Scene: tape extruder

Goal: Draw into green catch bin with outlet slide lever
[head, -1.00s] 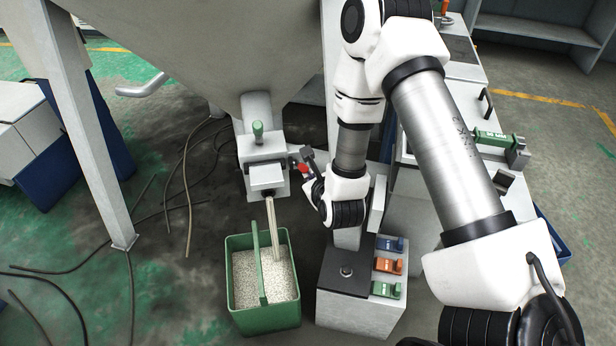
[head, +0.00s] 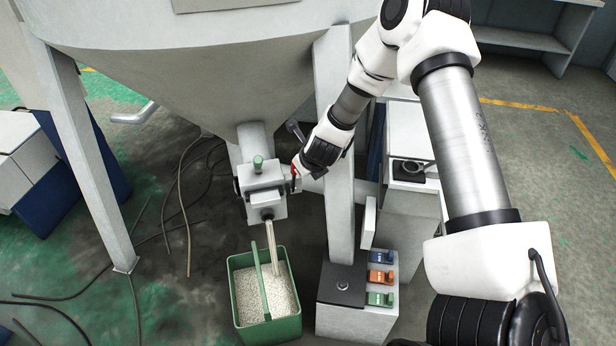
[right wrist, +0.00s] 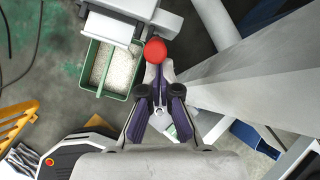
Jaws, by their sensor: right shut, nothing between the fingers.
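The green catch bin (head: 286,326) stands on the floor below the hopper outlet (head: 262,184), its handle upright. A pale stream of granules (head: 273,244) falls from the outlet into the bin, where pale granules lie. The bin also shows in the right wrist view (right wrist: 114,93). The outlet slide lever's red end (head: 295,183) is at the outlet's right side; its round red knob (right wrist: 155,50) is at my fingertips in the wrist view. My right gripper (right wrist: 157,68) is shut and empty, close against the knob; contact is unclear. My left gripper is not in view.
The hopper's pale leg (head: 340,150) stands right of the outlet, close to my right arm. A grey box (head: 352,318) with blue, orange and green blocks stands right of the bin. Dark cables (head: 182,190) lie on the floor at left.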

